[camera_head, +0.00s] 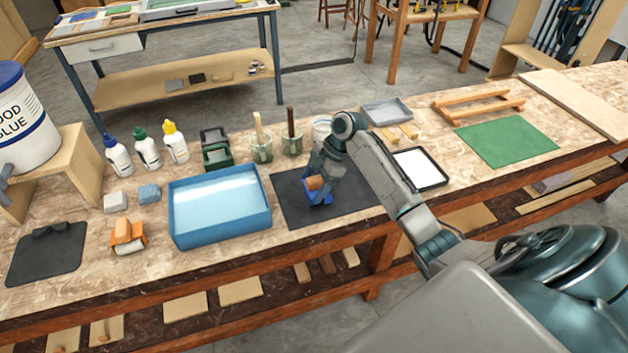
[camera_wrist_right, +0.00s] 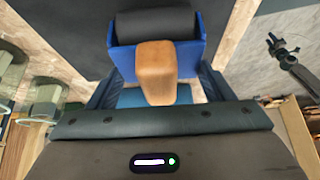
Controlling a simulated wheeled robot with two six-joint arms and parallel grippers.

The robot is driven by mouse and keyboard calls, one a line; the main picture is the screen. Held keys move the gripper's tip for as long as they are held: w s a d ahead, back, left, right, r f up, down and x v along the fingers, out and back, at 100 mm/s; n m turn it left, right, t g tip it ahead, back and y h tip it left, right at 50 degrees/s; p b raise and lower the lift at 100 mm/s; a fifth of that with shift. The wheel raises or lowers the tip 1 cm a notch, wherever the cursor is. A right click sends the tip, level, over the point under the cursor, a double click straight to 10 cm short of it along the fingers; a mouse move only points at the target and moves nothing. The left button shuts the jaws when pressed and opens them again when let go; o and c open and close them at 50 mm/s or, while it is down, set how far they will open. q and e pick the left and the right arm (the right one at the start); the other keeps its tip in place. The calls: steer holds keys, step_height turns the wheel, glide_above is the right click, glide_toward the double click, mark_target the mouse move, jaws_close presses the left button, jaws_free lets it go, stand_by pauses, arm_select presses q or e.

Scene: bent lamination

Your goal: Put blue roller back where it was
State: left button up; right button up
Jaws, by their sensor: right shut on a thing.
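The blue roller (camera_head: 319,197) has a blue frame, a wooden handle and a dark roller drum. My right gripper (camera_head: 318,180) is shut on it over the dark mat (camera_head: 285,200) in the middle of the bench. In the right wrist view the blue roller (camera_wrist_right: 156,60) sits between the fingers, handle toward the camera and drum on the far side, with the dark mat behind it. I cannot tell whether the drum touches the mat. My left gripper is not in view.
A blue tray (camera_head: 220,232) of pale liquid stands left of the mat. An orange roller (camera_head: 127,237) and a dark pad (camera_head: 47,254) lie further left. Jars with brushes (camera_head: 262,150) stand behind the mat. A black-rimmed white tray (camera_head: 420,186) and a green mat (camera_head: 505,141) lie right.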

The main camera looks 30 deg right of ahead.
steer(key=shift+f, duration=0.15)
steer(key=shift+f, duration=0.35)
steer(key=shift+s+f+b, duration=0.1)
steer(key=shift+f+b, duration=0.2)
steer(key=c, duration=0.3)
steer(key=o, duration=1.2)
steer(key=shift+f, duration=0.1)
steer(key=shift+r, duration=0.5)
steer(key=b+v, duration=0.3)
steer(key=v, duration=0.9)
steer(key=shift+r, duration=0.3)
